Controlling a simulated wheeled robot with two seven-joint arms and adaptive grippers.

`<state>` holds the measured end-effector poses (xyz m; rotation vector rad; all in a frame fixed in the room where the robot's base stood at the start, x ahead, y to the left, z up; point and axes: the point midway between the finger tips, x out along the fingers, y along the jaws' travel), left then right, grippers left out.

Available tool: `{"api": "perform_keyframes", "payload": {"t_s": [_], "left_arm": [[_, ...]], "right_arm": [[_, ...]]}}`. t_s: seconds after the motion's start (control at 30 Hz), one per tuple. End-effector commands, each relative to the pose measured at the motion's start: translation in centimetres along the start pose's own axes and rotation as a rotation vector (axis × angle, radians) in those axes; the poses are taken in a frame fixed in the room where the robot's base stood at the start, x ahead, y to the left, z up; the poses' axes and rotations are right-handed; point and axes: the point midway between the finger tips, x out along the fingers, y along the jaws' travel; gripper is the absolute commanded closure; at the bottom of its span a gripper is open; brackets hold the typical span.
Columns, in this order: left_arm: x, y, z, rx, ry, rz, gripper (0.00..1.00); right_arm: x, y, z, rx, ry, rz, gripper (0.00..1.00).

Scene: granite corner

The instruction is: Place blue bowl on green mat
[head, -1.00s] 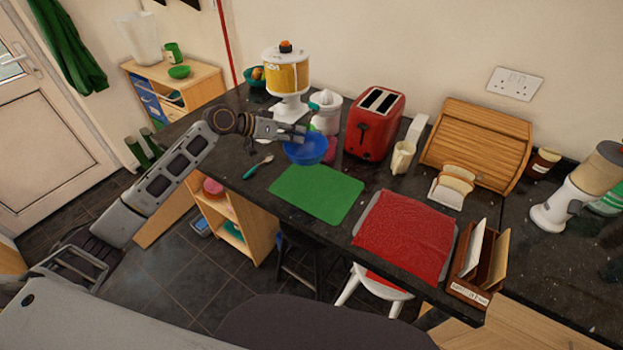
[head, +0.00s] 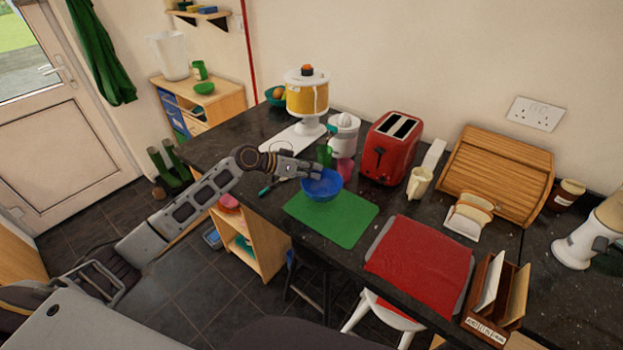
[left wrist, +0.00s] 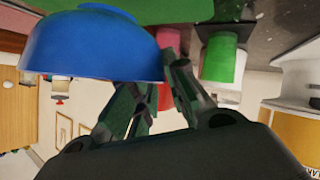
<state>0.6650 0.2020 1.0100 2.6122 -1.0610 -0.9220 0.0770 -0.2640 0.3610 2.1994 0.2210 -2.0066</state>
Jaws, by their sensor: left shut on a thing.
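The blue bowl (head: 322,187) is at the back edge of the green mat (head: 335,222) in the head view, overlapping part of it. I cannot tell whether it touches the mat. My left gripper (head: 313,170) is shut on the bowl's rim from the back left. In the left wrist view the bowl (left wrist: 90,48) fills the upper left, with the gripper fingers (left wrist: 160,90) at its rim, and part of the green mat (left wrist: 160,8) runs along the top. My right gripper is not in view.
A red toaster (head: 390,148), a white juicer (head: 343,132) and a pink cup (head: 344,170) stand behind the bowl. A yellow-and-white dispenser (head: 306,100) stands further left. A red mat (head: 420,255) lies to the right. The green mat's front part is clear.

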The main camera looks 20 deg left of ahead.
Motion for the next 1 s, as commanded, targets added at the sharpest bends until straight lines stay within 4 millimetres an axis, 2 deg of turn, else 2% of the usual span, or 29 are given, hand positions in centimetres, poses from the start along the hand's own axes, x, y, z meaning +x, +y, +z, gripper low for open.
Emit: {"api": "perform_keyframes", "payload": {"t_s": [0.33, 0.87, 0.9, 1.0], "left_arm": [[1.5, -1.2, 2.5, -0.003, 0.000, 0.000, 1.00], [1.8, -1.4, 3.0, -0.001, 0.000, 0.000, 1.00], [1.9, -1.4, 3.1, -0.001, -0.001, 0.000, 0.82], [1.8, -1.4, 3.1, -0.001, -0.001, 0.000, 0.69]], "right_arm": [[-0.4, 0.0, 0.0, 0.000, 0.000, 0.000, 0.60], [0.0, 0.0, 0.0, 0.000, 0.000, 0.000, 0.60], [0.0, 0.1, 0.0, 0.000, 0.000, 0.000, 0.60], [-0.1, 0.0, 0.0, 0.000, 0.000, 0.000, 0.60]]}}
